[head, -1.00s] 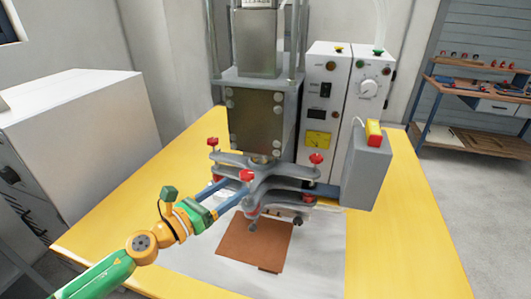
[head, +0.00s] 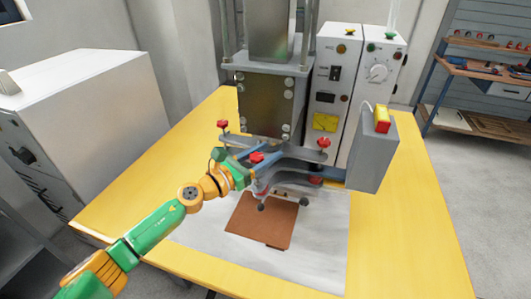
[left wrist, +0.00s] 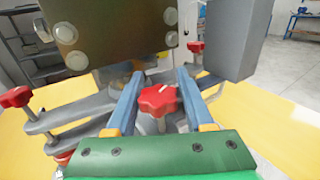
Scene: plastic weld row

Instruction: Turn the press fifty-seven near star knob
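The near red star knob (head: 257,157) stands on the front arm of the grey spider-shaped press frame (head: 295,165). In the left wrist view the knob (left wrist: 158,99) sits between the two blue fingers of my left gripper (left wrist: 158,78), with a narrow gap on each side. The left gripper (head: 275,152) is open, at the knob in the head view, where its fingers partly overlap the frame. No clear contact shows between fingers and knob. My right gripper is not in view.
Other red knobs stand at the frame's left (head: 222,124) and right (head: 323,142). A steel press block (head: 265,100) hangs above. A grey box with a red-and-yellow top (head: 372,158) is at the right.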

